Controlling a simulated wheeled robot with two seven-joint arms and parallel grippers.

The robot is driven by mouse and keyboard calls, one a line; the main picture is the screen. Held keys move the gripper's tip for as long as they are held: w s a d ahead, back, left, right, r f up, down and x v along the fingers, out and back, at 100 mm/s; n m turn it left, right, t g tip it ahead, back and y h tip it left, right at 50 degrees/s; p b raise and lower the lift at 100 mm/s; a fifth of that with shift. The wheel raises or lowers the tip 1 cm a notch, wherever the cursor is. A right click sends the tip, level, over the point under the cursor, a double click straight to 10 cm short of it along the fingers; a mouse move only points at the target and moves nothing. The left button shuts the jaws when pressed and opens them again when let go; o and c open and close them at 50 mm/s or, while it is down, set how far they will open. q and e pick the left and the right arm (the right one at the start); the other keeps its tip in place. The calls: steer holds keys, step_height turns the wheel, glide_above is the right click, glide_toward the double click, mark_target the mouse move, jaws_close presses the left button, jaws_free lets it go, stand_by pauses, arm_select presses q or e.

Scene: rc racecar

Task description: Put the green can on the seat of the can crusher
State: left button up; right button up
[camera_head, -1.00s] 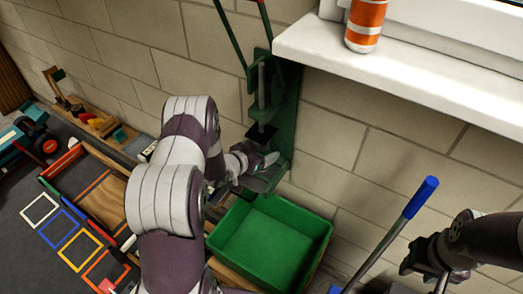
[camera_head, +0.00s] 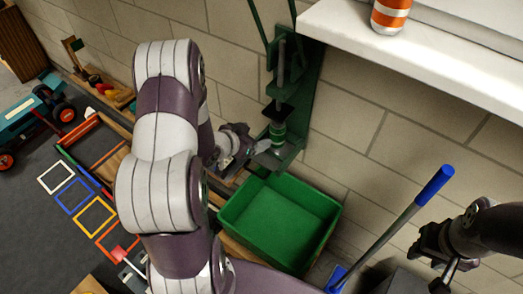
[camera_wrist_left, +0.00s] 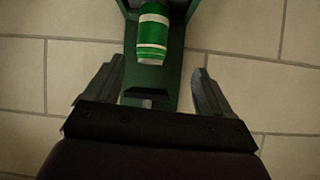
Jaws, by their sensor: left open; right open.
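The green can (camera_head: 278,133) stands upright on the seat of the green wall-mounted can crusher (camera_head: 302,92), under its press plate. It also shows in the left wrist view (camera_wrist_left: 153,32), with white bands, against the crusher's back plate. My left gripper (camera_head: 250,148) is just left of the seat. In the left wrist view its two fingers (camera_wrist_left: 155,85) are spread wide, with the can beyond the tips and apart from them. My right gripper (camera_head: 432,262) is at the lower right, away from the crusher, and holds nothing that I can see.
A green bin (camera_head: 318,262) stands below the crusher. An orange-and-white can (camera_head: 390,14) stands on the white sill (camera_head: 420,50). A blue-handled tool (camera_head: 432,186) leans near my right gripper. Coloured frames (camera_head: 74,222) and toy vehicles (camera_head: 30,118) lie at the left.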

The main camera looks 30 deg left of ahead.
arm_select(q)
steer(key=s+d+r+n+g+y, duration=0.1)
steer(key=s+d+r+g, duration=0.2)
steer(key=s+d, duration=0.3)
steer(key=s+d+r+n+g+y, duration=0.1)
steer(key=s+d+r+g, duration=0.3)
steer(key=s, duration=0.6)
steer(key=d+g, duration=0.2)
steer(key=shift+r+n+g, duration=0.2)
steer(key=shift+n+g, duration=0.1)
